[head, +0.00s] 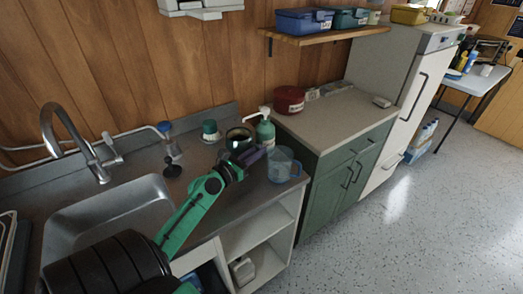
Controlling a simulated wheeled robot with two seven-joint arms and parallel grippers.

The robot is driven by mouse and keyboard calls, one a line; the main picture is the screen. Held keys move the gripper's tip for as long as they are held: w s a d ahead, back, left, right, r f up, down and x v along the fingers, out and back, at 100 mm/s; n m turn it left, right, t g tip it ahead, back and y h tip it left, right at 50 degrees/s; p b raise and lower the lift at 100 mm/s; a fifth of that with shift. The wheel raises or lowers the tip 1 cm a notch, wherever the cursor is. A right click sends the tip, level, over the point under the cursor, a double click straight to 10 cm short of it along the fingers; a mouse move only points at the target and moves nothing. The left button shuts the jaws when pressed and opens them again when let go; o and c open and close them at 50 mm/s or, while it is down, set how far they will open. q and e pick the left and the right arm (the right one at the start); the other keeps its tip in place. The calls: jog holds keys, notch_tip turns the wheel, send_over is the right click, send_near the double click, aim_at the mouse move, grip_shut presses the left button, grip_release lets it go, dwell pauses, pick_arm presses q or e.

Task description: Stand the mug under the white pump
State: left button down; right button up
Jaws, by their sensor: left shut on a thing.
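The white pump (264,111) tops a green bottle (265,133) on the grey counter (205,158) right of the sink. A dark, round, open-topped mug (238,136) with a light rim is upright just left of the bottle. My left gripper (252,155) is on the near side of the mug, shut; its fingers partly hide the mug's lower part and look purplish. The grasp itself is too small to make out, and I cannot tell whether the mug's base touches the counter. My right gripper is not in view.
A clear jug (282,168) with a blue handle stands close right of the gripper, near the counter's front edge. A green-and-white jar (210,130) is behind left. The sink (105,220) and tap (70,140) are left. A red pot (289,99) stands on the cabinet to the right.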

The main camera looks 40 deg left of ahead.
pick_arm(q)
jog(key=shift+w+f, duration=0.3)
jog(key=shift+w, duration=0.55)
notch_tip(320, 180, down, 3)
jog(key=b, duration=0.2)
jog(key=shift+f+b, duration=0.1)
jog(key=shift+b, duration=0.25)
jog(key=c, duration=1.2)
grip_release()
